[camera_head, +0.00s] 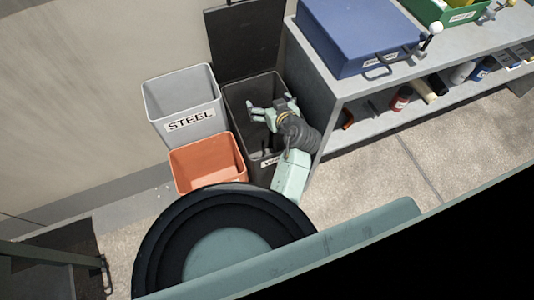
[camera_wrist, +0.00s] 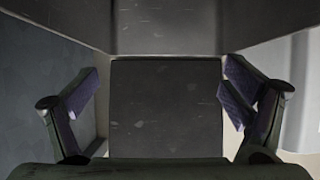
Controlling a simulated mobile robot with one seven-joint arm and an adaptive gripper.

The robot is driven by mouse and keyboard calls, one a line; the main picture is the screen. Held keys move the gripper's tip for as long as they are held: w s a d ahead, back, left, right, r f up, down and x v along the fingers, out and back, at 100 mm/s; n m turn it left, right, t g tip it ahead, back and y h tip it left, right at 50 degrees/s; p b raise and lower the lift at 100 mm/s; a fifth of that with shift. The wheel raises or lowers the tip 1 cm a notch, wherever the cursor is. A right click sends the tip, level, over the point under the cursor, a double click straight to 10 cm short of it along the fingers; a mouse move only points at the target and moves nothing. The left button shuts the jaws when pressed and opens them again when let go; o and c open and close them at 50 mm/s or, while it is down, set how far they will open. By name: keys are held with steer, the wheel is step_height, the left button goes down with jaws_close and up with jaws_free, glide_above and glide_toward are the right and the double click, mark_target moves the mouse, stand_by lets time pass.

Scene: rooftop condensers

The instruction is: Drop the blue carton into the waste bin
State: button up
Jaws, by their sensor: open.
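The dark waste bin (camera_head: 240,126) stands open between the grey bin and the bench, with a partly hidden label on its front. Its dark lid (camera_head: 245,38) stands up behind it. My gripper (camera_head: 262,108) is over the bin's mouth in the head view. In the wrist view my gripper (camera_wrist: 162,98) is open with nothing between its fingers. The bin's inside (camera_wrist: 165,110) fills the middle of that view and looks bare. I cannot make out the blue carton in either view.
A grey STEEL bin (camera_head: 180,98) and an orange bin (camera_head: 208,163) stand left of the waste bin. The bench (camera_head: 335,80) at right holds a large blue box (camera_head: 362,38) and a green box (camera_head: 440,10). Several small items lie on its lower shelf. The floor at right is clear.

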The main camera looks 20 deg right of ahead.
steer(key=v, duration=1.1)
steer(key=shift+s, duration=0.25)
steer(key=shift+r, duration=0.15)
